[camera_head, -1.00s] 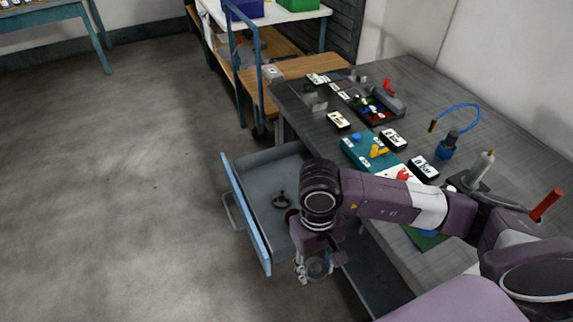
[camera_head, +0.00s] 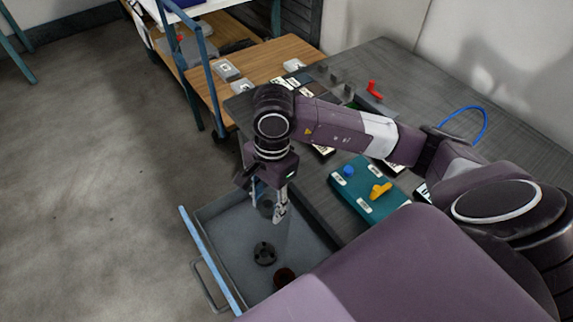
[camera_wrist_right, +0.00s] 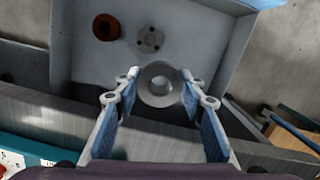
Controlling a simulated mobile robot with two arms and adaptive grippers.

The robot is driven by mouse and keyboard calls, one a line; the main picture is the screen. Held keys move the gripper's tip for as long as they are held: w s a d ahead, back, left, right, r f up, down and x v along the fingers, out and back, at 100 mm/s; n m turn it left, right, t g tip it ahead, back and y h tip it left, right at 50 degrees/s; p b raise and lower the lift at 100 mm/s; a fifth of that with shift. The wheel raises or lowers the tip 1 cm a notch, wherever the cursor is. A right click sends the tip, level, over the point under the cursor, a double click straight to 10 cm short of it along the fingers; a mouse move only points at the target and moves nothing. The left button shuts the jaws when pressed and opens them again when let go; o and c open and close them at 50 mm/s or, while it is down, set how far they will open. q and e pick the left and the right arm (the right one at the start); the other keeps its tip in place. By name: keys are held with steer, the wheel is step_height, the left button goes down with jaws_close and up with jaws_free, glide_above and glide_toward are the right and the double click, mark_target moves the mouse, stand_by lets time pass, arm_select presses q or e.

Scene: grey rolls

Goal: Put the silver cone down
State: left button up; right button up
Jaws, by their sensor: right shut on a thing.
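The silver cone (camera_wrist_right: 160,85) shows in the right wrist view as a round grey metal piece with a hole in its middle. My right gripper (camera_wrist_right: 160,82) is shut on it, with one fingertip on each side. In the head view my right gripper (camera_head: 279,208) hangs over the far part of the open drawer (camera_head: 219,225), near the table edge. The cone is small and hard to make out there. My left gripper is not in view.
In the drawer lie a dark flanged disc (camera_head: 265,253) and a reddish-brown ring (camera_head: 285,277), both apart from the cone. Part of the drawer floor is bare. The table (camera_head: 330,207) beside it carries a teal board (camera_head: 352,195) and a red piece (camera_head: 374,90).

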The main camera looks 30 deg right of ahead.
mark_target(254, 220)
steer(key=m, duration=0.2)
steer(key=w+r+m, duration=0.1)
steer(key=m, duration=0.1)
steer(key=w+r+m, duration=0.1)
steer(key=m, duration=0.1)
steer(key=shift+w+a+m+t, duration=0.2)
steer(key=shift+a+m+t, duration=0.1)
steer(key=shift+t, duration=0.1)
steer(key=w+a+r+m+t+h, duration=0.1)
steer(key=w+r+m, duration=0.3)
steer(key=m, duration=1)
step_height(254, 220, down, 19)
steer(key=shift+f, duration=0.35)
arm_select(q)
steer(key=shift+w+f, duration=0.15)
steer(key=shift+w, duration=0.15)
